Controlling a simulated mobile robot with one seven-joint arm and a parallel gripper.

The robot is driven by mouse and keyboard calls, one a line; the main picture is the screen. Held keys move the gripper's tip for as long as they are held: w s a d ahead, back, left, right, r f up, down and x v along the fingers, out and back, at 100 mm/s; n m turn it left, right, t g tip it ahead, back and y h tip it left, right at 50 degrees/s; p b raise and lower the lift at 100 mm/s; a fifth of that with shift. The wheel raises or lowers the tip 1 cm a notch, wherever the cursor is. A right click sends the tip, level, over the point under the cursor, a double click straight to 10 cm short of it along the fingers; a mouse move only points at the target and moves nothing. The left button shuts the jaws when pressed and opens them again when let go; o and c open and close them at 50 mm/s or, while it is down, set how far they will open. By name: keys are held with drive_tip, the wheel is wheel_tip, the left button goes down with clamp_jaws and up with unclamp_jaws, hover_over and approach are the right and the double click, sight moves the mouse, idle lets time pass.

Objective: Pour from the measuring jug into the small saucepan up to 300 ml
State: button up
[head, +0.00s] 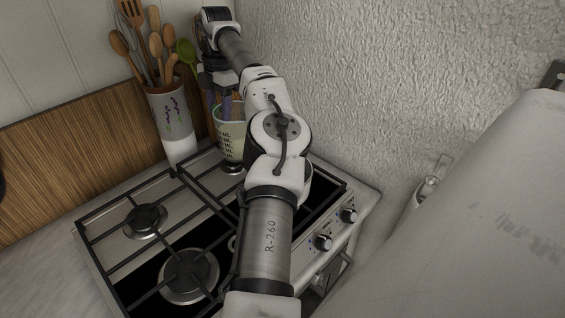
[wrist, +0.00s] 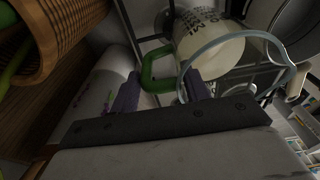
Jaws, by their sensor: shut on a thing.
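The clear measuring jug (head: 230,137) has dark printed markings and pale contents. It stands roughly upright over the back right of the hob. In the wrist view the jug (wrist: 213,47) shows its wide glass rim and green handle. My gripper (wrist: 160,90) is shut on that green handle, one purple finger on each side. In the head view my gripper (head: 226,105) is at the jug's top, partly hidden by my arm. A grey round vessel (wrist: 283,25) at the wrist view's upper right may be the small saucepan. My arm hides most of that area in the head view.
A utensil crock (head: 172,125) with wooden spoons stands left of the jug, close to my gripper. The hob (head: 120,245) has black grates and bare left burners. A rough wall (head: 330,80) rises close on the right. A wooden board (head: 75,135) leans at the back.

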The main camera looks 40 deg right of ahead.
sight(232, 130)
drive_tip(key=shift+s, duration=0.15)
idle(0.3)
drive_tip(key=shift+s+d+r+t, duration=0.1)
drive_tip(key=shift+s+t, duration=0.55)
drive_tip(key=shift+t, duration=0.15)
drive_tip(key=shift+s+d+r+n+t+y, duration=0.1)
drive_tip(key=shift+s+r+t, duration=0.45)
drive_tip(key=shift+s+t, duration=0.35)
drive_tip(key=shift+s+r+n+t+y, duration=0.1)
drive_tip(key=shift+s+r+t, duration=0.6)
drive_tip(key=shift+s, duration=0.25)
drive_tip(key=shift+s+d+r+n+t+y, duration=0.1)
drive_tip(key=shift+s+r+t, duration=0.35)
drive_tip(key=shift+s+t, duration=0.5)
drive_tip(key=shift+s+r+t, duration=0.25)
drive_tip(key=shift+s+r, duration=0.05)
drive_tip(key=shift+s, duration=0.1)
drive_tip(key=shift+s+r, duration=0.1)
